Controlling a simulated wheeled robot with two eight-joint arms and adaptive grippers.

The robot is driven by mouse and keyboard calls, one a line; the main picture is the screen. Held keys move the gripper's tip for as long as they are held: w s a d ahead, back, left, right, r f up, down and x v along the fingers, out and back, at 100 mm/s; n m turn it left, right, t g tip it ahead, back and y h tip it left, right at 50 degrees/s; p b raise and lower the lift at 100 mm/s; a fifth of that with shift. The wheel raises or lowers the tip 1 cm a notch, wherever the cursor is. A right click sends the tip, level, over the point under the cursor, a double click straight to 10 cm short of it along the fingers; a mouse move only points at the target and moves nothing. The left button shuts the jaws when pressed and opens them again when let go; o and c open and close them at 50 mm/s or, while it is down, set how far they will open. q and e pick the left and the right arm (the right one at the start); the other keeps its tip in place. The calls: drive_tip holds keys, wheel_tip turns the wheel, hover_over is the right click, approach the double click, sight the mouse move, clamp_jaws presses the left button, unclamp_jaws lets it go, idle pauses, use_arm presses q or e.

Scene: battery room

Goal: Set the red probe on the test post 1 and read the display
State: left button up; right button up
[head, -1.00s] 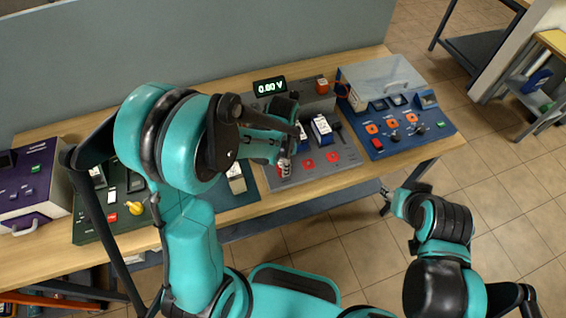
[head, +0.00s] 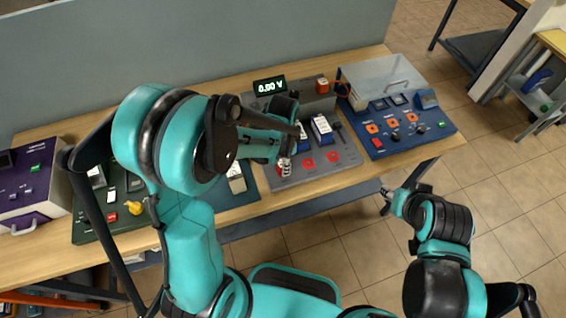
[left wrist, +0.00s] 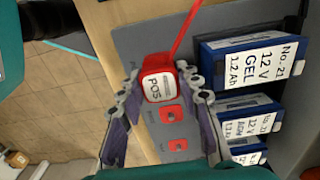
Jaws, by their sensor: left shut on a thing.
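The red probe (left wrist: 158,86), with a white "POS" label and a red lead, sits between the fingers of my left gripper (head: 284,163), which is shut on it. It also shows as a small red and white piece in the head view (head: 283,171). Two red test posts (head: 308,163) (head: 334,157) are on the grey panel (head: 290,180), to the right of the gripper. In the left wrist view, red posts (left wrist: 170,115) (left wrist: 178,145) lie below the probe. Their numbers are unreadable. The display (head: 270,86) reads 0.00 V. My right gripper (head: 386,203) hangs off the table's front; its opening is unclear.
Labelled blue-and-white batteries (left wrist: 252,60) stand on the grey panel beside the probe. A blue panel (head: 400,140) with orange sockets is to the right, a green panel (head: 100,228) and a purple case (head: 40,195) to the left. A grey partition (head: 200,50) stands behind the table.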

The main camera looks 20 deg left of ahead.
use_arm(q)
drive_tip(key=shift+f+b, duration=0.65)
idle(0.4)
drive_tip(key=o, duration=0.9)
drive_tip(key=shift+r, duration=0.1)
drive_tip(key=shift+r+p, duration=4.15)
drive_tip(key=shift+r, duration=1.35)
